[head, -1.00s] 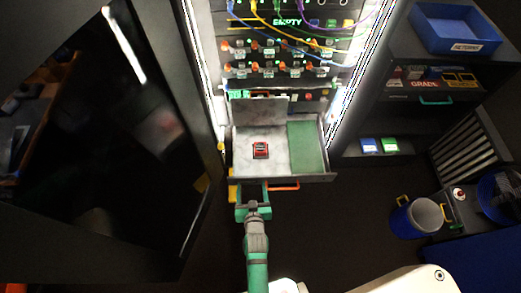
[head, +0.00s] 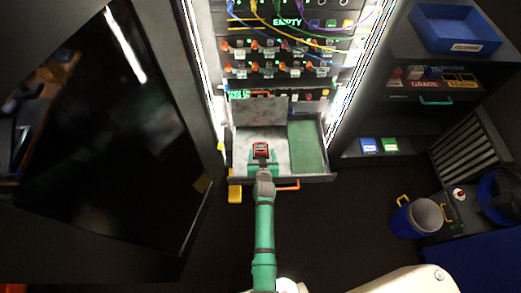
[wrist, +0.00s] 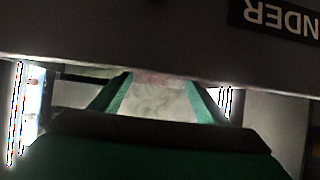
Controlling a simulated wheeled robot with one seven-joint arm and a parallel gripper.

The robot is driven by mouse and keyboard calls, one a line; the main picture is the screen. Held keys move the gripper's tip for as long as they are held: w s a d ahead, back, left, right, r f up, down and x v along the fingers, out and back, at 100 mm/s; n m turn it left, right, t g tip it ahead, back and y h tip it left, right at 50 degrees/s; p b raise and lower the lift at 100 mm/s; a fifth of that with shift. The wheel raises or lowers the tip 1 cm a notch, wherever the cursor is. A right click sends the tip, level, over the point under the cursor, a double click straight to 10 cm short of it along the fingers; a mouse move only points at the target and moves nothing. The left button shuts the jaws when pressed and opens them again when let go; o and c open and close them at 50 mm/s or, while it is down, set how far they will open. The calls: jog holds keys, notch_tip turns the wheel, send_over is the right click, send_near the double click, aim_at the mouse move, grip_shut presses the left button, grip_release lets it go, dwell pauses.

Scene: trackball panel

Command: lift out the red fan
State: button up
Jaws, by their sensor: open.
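The small red fan (head: 261,148) is in the left, grey part of the pulled-out drawer (head: 304,179). In the head view my green gripper (head: 262,157) is over the drawer's front part, right at the near side of the fan, with a finger showing at each side. In the wrist view my gripper (wrist: 155,86) is open, with pale drawer floor between its fingers. A faint reddish patch lies at the far end of that gap; I cannot clearly make out the fan there. How far the fingers are above the floor is hard to tell.
A green pad (head: 307,146) fills the drawer's right side. The rack panel (head: 280,50) with cables and knobs rises behind. A dark bar with an upside-down label (wrist: 285,17) crosses the top of the wrist view. A blue bin (head: 416,218) stands right on the floor.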

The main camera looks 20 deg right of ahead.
aim_at(261, 148)
jog(key=x, duration=0.5)
jog(key=shift+w+a+r, duration=0.15)
jog(key=shift+w+a, duration=0.1)
jog(key=shift+w, duration=0.2)
jog(key=shift+c, duration=0.9)
jog(key=shift+s, duration=0.1)
jog(key=c, duration=1)
